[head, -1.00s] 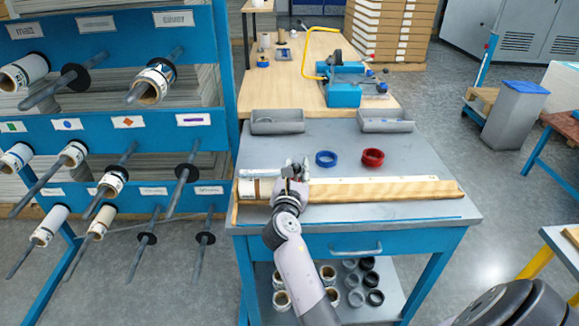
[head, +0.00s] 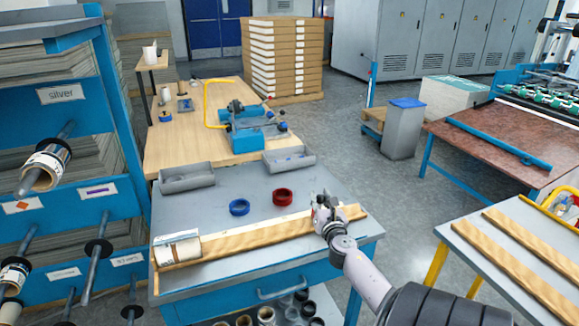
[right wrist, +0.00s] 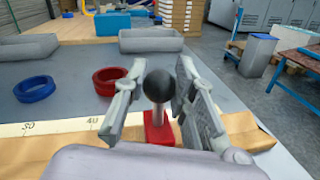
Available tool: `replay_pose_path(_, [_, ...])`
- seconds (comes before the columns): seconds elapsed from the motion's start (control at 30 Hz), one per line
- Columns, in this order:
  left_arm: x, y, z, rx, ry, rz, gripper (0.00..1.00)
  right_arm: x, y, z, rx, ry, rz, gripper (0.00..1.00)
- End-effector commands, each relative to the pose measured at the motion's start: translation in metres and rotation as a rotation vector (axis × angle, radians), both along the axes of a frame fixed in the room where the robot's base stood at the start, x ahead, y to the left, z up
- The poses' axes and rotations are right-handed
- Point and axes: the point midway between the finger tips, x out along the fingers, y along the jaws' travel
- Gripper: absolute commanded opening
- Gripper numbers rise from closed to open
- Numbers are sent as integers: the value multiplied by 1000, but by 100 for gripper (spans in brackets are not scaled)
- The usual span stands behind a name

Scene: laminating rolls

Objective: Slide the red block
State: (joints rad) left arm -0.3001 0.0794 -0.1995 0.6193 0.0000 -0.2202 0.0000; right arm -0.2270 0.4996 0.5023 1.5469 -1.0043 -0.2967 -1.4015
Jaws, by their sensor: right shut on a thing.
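The red block (right wrist: 158,130) sits on the wooden rail with the ruler strip. A metal stem with a black ball knob (right wrist: 158,84) rises from it. My right gripper (right wrist: 157,92) has its two fingers on either side of the knob and is shut on it. In the head view my right gripper (head: 327,206) is near the right end of the wooden rail (head: 260,238); the block there is mostly hidden. A white roll (head: 178,248) lies at the rail's left end, well apart from my gripper. My left gripper is not in view.
A blue ring (head: 239,207) and a red ring (head: 283,197) lie on the grey tabletop behind the rail. Two grey trays (head: 187,178) stand at the table's back edge. A rack with rolls on rods is at left; a table with wooden strips (head: 515,260) is at right.

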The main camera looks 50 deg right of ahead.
Motion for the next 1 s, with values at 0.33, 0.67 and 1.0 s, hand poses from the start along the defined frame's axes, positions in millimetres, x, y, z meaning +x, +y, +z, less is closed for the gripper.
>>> replay_pose_path(0.33, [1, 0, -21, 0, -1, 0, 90, -39, -65, -1, -3, 0, -4, 0])
replay_pose_path(0.67, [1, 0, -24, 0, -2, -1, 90, -49, -80, 1, -2, 0, -2, 0])
replay_pose_path(1.0, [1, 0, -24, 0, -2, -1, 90, -49, -80, 0, -2, 0, -2, 29])
